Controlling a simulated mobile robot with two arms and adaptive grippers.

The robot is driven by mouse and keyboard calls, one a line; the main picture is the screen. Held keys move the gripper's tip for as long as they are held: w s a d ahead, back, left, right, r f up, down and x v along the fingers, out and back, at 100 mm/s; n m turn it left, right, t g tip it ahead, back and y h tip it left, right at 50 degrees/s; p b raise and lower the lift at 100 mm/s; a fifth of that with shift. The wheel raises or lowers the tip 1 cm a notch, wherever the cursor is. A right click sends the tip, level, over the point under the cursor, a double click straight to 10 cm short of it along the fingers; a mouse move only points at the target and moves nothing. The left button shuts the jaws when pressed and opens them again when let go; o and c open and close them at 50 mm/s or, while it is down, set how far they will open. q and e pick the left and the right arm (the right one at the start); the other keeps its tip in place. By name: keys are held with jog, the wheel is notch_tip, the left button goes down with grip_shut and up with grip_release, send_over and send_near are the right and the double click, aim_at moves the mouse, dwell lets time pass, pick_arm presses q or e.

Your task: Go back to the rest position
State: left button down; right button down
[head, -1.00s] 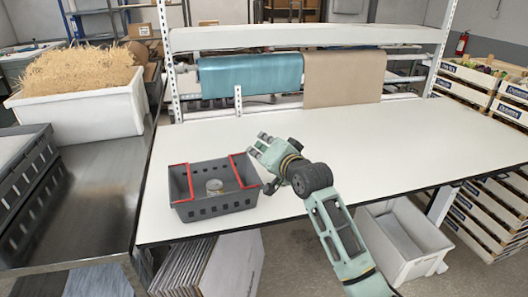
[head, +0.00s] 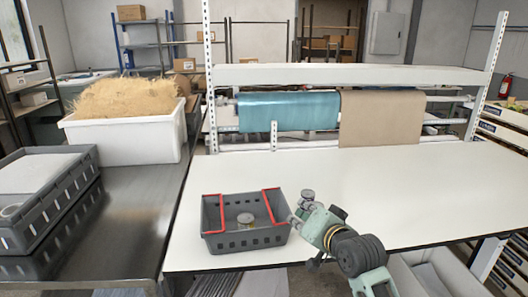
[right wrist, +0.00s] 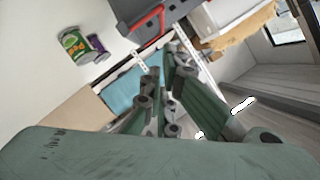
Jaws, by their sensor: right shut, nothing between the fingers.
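My right gripper (head: 300,210) is shut and empty, just beside the right side of the grey crate in the head view. Its green and black fingers also show in the right wrist view (right wrist: 165,75). The grey crate with red edge strips (head: 222,240) stands on the white table. A can (head: 245,218) stands inside the crate, seen from its top. Whether the gripper touches the crate, I cannot tell. My left gripper is in neither view.
The white table (head: 420,190) is broadly clear to the right. A shelf with a teal roll (head: 287,110) and a brown paper roll (head: 380,115) stands behind it. Stacked grey crates (head: 40,205) are at the left.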

jog(key=s+d+f+n+g+h, duration=0.2)
jog(key=s+f+n+g, duration=0.25)
jog(key=s+f, duration=1.45)
jog(key=s+d+f+n+g+h, duration=0.1)
jog(key=s+d+f+g, duration=0.15)
jog(key=s, duration=0.85)
jog(key=s+d+f+n+g+h, duration=0.1)
jog(key=s+f+n+g, duration=0.2)
jog(key=s, duration=0.9)
notch_tip(320, 180, down, 28)
jog(key=s+g+b, duration=0.2)
jog(key=s+d+f+g+b, duration=0.1)
jog(key=s+d+f+b, duration=0.1)
jog(key=s+f, duration=1.4)
jog(key=shift+s+d+f+m, duration=0.2)
jog(key=shift+d+f+m, duration=0.2)
jog(key=shift+f, duration=0.5)
